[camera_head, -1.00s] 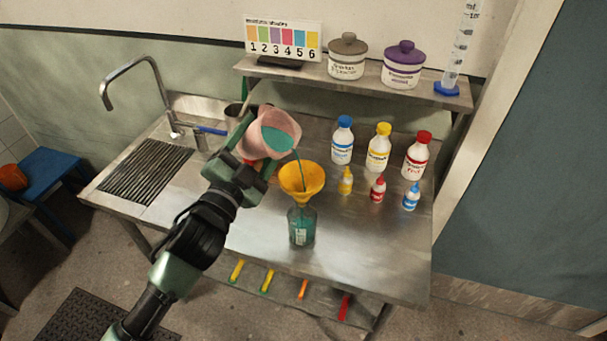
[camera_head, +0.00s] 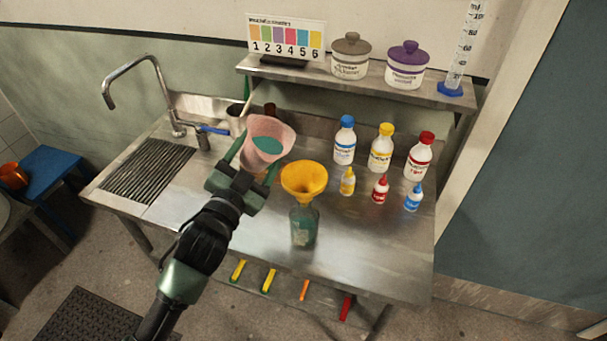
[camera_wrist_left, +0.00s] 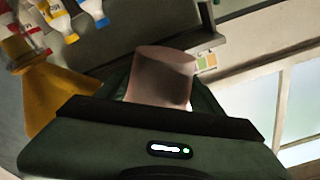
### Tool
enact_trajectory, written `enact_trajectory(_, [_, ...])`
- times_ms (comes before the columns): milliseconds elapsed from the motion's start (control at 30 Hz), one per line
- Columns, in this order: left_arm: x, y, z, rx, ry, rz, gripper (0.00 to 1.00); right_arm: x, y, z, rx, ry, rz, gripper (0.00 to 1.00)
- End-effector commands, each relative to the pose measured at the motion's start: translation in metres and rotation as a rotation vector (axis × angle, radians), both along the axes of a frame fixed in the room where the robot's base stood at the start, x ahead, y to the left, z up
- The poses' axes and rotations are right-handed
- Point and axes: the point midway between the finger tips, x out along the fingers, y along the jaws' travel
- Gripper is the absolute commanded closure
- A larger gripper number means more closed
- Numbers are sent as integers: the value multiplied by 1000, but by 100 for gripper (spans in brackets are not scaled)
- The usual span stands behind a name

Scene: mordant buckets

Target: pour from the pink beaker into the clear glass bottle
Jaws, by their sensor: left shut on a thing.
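The pink beaker (camera_head: 272,131) holds teal liquid and is close to upright, a little tilted, above the steel bench. My left gripper (camera_head: 256,158) is shut on the pink beaker from the front; the beaker also shows in the left wrist view (camera_wrist_left: 160,78). The clear glass bottle (camera_head: 304,226) stands on the bench to the right of the gripper, with teal liquid inside. A yellow funnel (camera_head: 303,181) sits in its mouth and also shows at the left of the wrist view (camera_wrist_left: 55,98). No stream runs from the beaker. My right gripper is not in view.
Large capped bottles, such as the blue-capped one (camera_head: 344,143), and small dropper bottles (camera_head: 380,190) stand right of the funnel. A shelf (camera_head: 300,74) with jars is behind. The bench's front is clear.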

Motion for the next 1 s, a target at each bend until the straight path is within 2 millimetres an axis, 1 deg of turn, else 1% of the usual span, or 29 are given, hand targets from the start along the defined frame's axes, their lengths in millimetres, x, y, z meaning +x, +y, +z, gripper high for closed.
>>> enact_trajectory(167, [2, 4, -19, -51, 28, 1, 91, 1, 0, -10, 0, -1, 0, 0])
enact_trajectory(367, [6, 12, -41, -175, 98, 0, 91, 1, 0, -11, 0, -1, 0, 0])
enact_trajectory(433, [9, 16, -41, -250, 140, 0, 91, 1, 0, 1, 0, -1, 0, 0])
enact_trajectory(600, [13, 23, -48, -402, 223, -1, 91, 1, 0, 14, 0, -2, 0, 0])
enact_trajectory(800, [14, 26, -53, -481, 266, -2, 91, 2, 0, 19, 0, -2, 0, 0])
enact_trajectory(1000, [15, 27, -55, -490, 271, -2, 91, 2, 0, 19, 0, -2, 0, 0])
